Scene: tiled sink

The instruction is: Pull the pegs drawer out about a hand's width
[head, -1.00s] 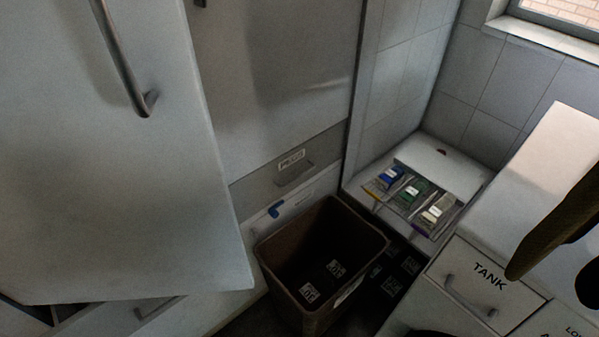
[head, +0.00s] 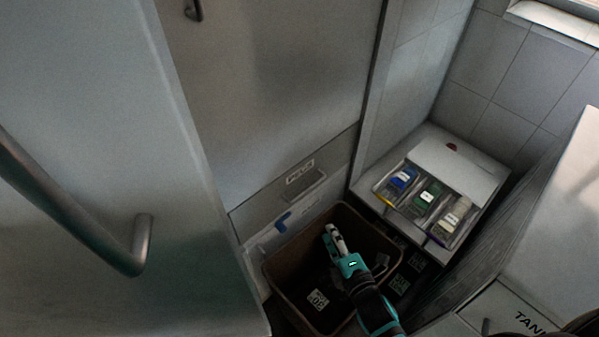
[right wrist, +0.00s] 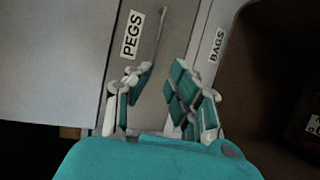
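The pegs drawer (head: 330,181) is a grey front low in the tall white unit, with a small label and a thin pull; it looks flush with the unit. In the right wrist view the pegs drawer (right wrist: 178,28) shows its PEGS label and, edge-on, its thin handle (right wrist: 160,28). My right gripper (head: 331,233) is over the brown bin, a little below and to the right of the drawer pull in the picture. In the right wrist view the right gripper (right wrist: 163,75) has its fingers apart and empty, facing the drawer front, not around the handle. My left gripper is out of view.
A brown bin (head: 281,268) stands below the drawer, under my right arm. A front labelled BAGS (right wrist: 214,48) adjoins the pegs drawer. A white door with a bar handle (head: 140,246) fills the left. A tray of coloured packets (head: 425,198) and the TANK drawer (head: 510,312) are at right.

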